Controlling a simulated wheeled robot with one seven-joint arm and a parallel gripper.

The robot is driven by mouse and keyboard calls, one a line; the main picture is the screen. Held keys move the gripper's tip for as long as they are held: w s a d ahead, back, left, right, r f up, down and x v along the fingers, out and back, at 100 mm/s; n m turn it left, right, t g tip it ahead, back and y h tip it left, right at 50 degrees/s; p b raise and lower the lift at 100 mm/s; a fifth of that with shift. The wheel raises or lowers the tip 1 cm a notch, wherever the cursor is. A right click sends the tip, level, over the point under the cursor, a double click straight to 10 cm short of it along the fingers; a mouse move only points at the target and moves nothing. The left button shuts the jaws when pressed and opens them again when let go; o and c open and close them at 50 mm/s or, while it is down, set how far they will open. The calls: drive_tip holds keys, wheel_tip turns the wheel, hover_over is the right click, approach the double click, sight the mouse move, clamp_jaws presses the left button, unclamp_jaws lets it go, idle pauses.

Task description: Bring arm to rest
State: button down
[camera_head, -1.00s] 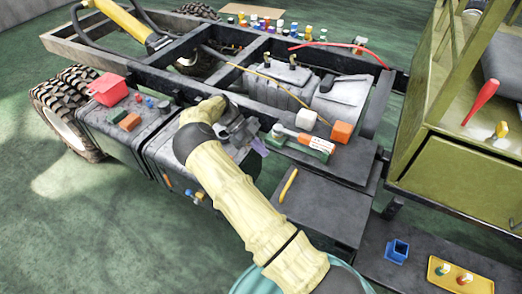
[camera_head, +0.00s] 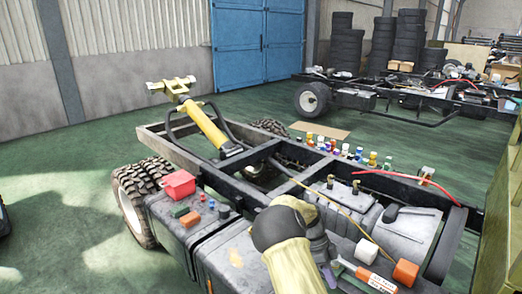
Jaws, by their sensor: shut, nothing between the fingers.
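My cream-sleeved arm (camera_head: 292,262) reaches up from the bottom of the head view, with a dark round joint near its end. My gripper (camera_head: 318,242) is a dark shape just right of that joint, low over the near side of the chassis frame (camera_head: 262,200). It is shut and holds nothing. Its fingertips are mostly hidden among the dark parts. A purple piece (camera_head: 328,275) shows just below it; I cannot tell whether they touch.
Dark tanks (camera_head: 185,228) line the near side, carrying a red bin (camera_head: 179,184) and small blocks. An orange block (camera_head: 405,272) and a white-and-orange tool (camera_head: 375,280) lie right of my gripper. A yellow cylinder (camera_head: 205,128) rises at the far left. Open green floor lies left.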

drive_tip(key=s+a+r+n+t+y+p, duration=0.2)
drive_tip(key=s+a+r+n+t, duration=0.1)
drive_tip(key=s+r+n, duration=0.4)
drive_tip(key=s+a+r+n+t+y+p, duration=0.2)
drive_tip(key=s+r+n+t, duration=0.3)
drive_tip(key=s+r+n, duration=0.3)
drive_tip(key=s+a+n, duration=0.1)
drive_tip(key=s+n, duration=0.3)
drive_tip(key=n, duration=0.3)
drive_tip(key=shift+s, duration=0.2)
drive_tip(key=shift+r, duration=0.1)
